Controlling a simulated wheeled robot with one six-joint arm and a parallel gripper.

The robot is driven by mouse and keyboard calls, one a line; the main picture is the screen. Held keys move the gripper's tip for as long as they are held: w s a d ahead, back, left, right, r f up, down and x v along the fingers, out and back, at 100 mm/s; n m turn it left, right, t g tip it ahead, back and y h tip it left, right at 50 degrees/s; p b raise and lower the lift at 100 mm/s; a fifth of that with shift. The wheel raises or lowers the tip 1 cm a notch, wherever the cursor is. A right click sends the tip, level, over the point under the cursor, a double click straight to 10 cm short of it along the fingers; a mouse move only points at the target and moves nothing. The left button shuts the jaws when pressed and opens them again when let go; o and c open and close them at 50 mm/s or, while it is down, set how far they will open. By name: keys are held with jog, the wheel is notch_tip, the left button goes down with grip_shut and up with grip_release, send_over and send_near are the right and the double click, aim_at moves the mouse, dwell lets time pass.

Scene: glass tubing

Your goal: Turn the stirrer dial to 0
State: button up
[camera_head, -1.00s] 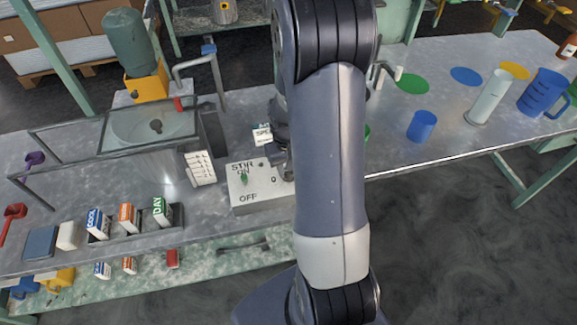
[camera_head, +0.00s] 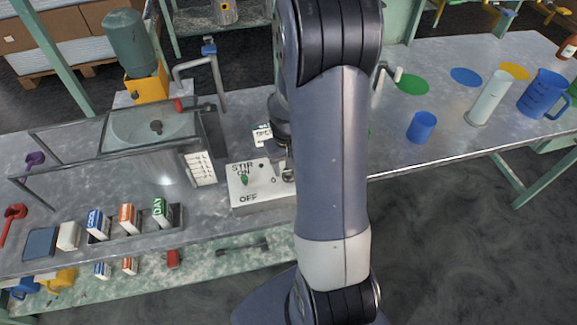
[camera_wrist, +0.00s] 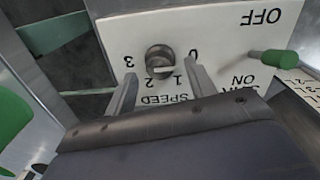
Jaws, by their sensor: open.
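The stirrer's pale control box (camera_head: 243,192) sits on the bench, left of my arm. In the wrist view, its white face (camera_wrist: 215,25) appears upside down. The round metal dial (camera_wrist: 160,58) has 0, 1, 2, 3 and SPEED printed around it. A light mark shows on the dial's lower edge, on the side of 1 and 2; its exact setting is unclear. My gripper (camera_wrist: 165,72) is open, one finger on each side of the dial in that view, with no visible grip. In the head view, my arm hides most of the gripper and dial.
A green-tipped switch (camera_wrist: 270,62) marked ON and OFF stands beside the dial. Left of the box are a glass-sided tank (camera_head: 150,130) and several small cartons (camera_head: 128,219). A blue cup (camera_head: 422,127) and a blue jug (camera_head: 543,93) stand to the right.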

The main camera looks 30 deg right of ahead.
aim_at(287, 171)
notch_tip(287, 171, up, 9)
jog(key=shift+a+r+p, duration=0.15)
jog(key=shift+a+p, duration=0.05)
jog(key=shift+p, duration=0.1)
jog(key=f+b, duration=0.1)
jog(key=f, duration=1)
jog(key=shift+d, duration=0.2)
jog(key=shift+r, duration=0.1)
jog(key=shift+m, duration=0.3)
jog(key=shift+r, duration=0.1)
